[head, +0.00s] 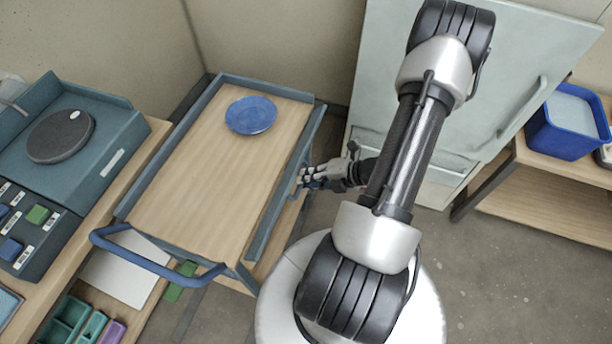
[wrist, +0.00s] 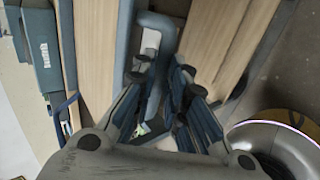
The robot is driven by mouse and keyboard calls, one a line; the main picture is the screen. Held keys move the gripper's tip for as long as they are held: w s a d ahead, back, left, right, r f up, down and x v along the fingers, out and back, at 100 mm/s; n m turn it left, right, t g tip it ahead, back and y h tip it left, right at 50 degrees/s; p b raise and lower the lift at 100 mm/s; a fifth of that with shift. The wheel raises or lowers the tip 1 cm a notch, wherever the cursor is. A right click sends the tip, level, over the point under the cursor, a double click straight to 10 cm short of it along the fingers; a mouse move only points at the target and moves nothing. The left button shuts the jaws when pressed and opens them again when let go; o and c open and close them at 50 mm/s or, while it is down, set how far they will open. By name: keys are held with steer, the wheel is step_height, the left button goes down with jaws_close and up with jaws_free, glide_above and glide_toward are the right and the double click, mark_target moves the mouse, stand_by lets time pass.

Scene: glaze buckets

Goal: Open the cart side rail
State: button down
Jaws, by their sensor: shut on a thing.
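The cart (head: 190,170) has a wooden top with blue-grey rails. Its side rail (head: 270,222) runs along the right edge, on the side facing my arm, and looks raised along the tabletop. My gripper (head: 306,180) is beside the middle of this rail, on its outer side. In the wrist view a blue-grey handle loop (wrist: 157,22) comes down between the fingers of my gripper (wrist: 160,78), which are shut on it. The fingers hide the lower part of the handle. The rail itself (wrist: 124,45) shows left of the handle.
A blue plate (head: 250,115) lies on the cart's far end. A blue push handle (head: 150,262) sticks out at the near end. A workbench with a turntable (head: 60,136) stands left. A pale cabinet (head: 385,100) and a shelf with a blue bin (head: 568,125) are right.

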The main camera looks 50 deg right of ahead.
steer(key=shift+s+f+t+y, duration=0.1)
steer(key=shift+f+t+y, duration=0.35)
steer(key=shift+f+t, duration=0.5)
steer(key=shift+s+f+t+y, duration=0.1)
steer(key=shift+f+t+y, duration=0.4)
steer(key=shift+t, duration=0.8)
steer(key=shift+f+t+y, duration=0.45)
steer(key=shift+f+t, duration=0.3)
steer(key=shift+t, duration=0.4)
steer(key=shift+d, duration=0.1)
steer(key=c, duration=1.9)
jaws_free()
steer(key=v, duration=1.2)
steer(key=shift+f, duration=0.2)
